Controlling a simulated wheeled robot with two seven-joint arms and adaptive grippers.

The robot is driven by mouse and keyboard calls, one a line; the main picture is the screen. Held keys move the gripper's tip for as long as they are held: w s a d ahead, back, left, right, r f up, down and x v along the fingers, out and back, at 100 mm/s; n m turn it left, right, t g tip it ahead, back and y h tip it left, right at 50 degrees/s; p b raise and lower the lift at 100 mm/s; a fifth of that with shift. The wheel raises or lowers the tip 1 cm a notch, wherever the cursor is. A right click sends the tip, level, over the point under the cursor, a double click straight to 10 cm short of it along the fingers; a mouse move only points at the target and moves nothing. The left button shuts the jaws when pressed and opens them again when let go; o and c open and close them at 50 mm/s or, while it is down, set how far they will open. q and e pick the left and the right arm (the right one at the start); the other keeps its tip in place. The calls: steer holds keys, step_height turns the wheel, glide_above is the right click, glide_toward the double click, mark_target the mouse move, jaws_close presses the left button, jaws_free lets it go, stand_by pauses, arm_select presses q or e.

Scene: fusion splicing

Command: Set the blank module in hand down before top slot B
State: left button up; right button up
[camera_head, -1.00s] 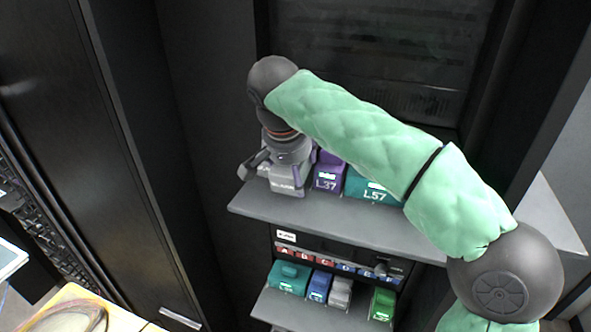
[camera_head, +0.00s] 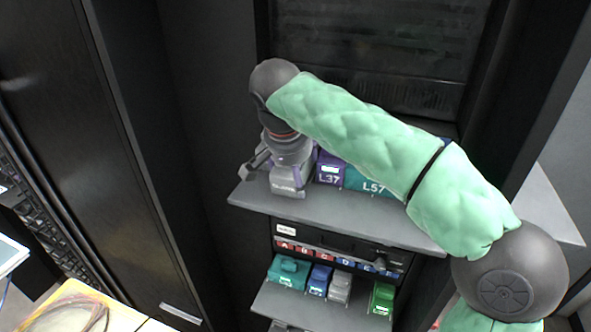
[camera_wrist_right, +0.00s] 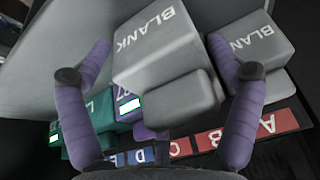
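My right gripper (camera_head: 283,168) is over the left end of the upper shelf (camera_head: 330,220). In the right wrist view its two purple fingers (camera_wrist_right: 158,62) are spread on either side of a grey module marked BLANK (camera_wrist_right: 160,48), with no clear grip on its small front block. This blank module (camera_head: 288,184) also shows in the head view, at the shelf's left end, beside the purple L37 module (camera_head: 330,170). A second grey BLANK module (camera_wrist_right: 250,42) is to the right in the right wrist view. Slot B's red label (camera_wrist_right: 236,137) shows below. My left gripper is not in view.
The teal L57 module (camera_head: 366,181) stands right of L37, partly behind my right arm. A lower shelf (camera_head: 310,312) holds teal (camera_head: 288,271), blue (camera_head: 319,281), grey (camera_head: 340,287) and green (camera_head: 382,298) modules. The upper shelf's front strip is bare.

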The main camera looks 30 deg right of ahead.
steer(key=shift+r, duration=0.2)
steer(key=shift+r+p, duration=0.3)
steer(key=shift+p, duration=0.05)
steer(key=v, duration=1.2)
